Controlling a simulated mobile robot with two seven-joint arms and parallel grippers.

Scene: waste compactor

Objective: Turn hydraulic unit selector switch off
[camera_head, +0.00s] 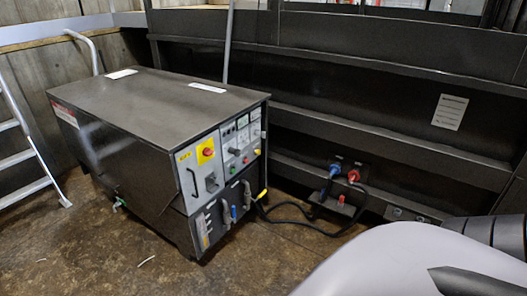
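The hydraulic unit (135,100) is a dark metal cabinet standing on the floor left of centre. Its light-grey control panel (187,163) faces right and toward me. A red rotary switch (206,152) on a yellow plate sits at the panel's upper left. A dark switch or socket (211,183) is below it, and a small black knob (234,151) is to its right. Green and red small controls are near the knob. The labels are too small to read, so I cannot tell which control is the selector or its position. Neither gripper is in view.
A black cable (290,222) runs from the unit across the floor to blue (335,171) and red (353,175) plugs on the dark wall frame. A ladder (25,160) stands at left. Floor in front of the unit is open. My own light-grey body part fills the lower right.

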